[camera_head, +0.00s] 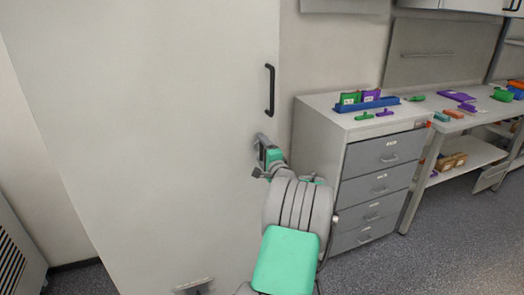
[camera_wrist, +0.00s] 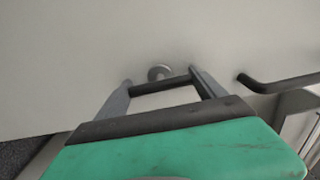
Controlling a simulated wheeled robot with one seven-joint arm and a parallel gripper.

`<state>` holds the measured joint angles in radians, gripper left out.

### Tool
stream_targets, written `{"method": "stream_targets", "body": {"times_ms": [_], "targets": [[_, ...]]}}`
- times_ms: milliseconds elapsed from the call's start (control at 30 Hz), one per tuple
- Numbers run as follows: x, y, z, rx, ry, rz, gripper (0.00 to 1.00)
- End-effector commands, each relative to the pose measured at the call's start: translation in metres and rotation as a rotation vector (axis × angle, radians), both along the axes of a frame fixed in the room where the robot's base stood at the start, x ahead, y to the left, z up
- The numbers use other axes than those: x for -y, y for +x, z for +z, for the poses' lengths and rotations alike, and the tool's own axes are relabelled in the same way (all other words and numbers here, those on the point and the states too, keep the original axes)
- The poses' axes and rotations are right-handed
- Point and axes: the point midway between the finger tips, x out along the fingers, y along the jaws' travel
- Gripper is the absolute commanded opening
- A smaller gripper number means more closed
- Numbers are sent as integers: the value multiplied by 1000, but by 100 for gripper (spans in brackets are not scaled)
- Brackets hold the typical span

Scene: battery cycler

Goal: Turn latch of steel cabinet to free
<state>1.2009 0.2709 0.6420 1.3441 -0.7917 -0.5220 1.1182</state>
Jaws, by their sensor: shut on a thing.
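The tall pale steel cabinet (camera_head: 150,110) fills the left of the head view, its door closed as far as I can see. My gripper (camera_head: 262,142) is at the door's right side, below the black handle (camera_head: 270,90). In the wrist view, the latch (camera_wrist: 159,72) shows as a round grey boss on the door, with a dark bar running across between my fingers. My gripper (camera_wrist: 161,82) has one finger at each end of that bar and is shut on it. In the head view my gripper hides the latch.
A grey drawer unit (camera_head: 375,185) stands right of the cabinet, with a blue tray (camera_head: 366,104) on top. A workbench (camera_head: 460,118) continues to the right. The black handle (camera_wrist: 275,84) is close to my right finger. Floor (camera_head: 440,240) at the right is clear.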

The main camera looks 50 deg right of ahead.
Motion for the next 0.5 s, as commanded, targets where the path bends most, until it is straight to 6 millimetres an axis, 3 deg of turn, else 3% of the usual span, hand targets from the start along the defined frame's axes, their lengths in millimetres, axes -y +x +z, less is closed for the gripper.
{"method": "stream_targets", "body": {"times_ms": [33,67,300,500], "targets": [[1,-1,0,1,0,-2,39],[1,-1,0,1,0,-2,82],[0,0,0,1,-1,1,100],[-1,0,0,0,0,1,100]]}}
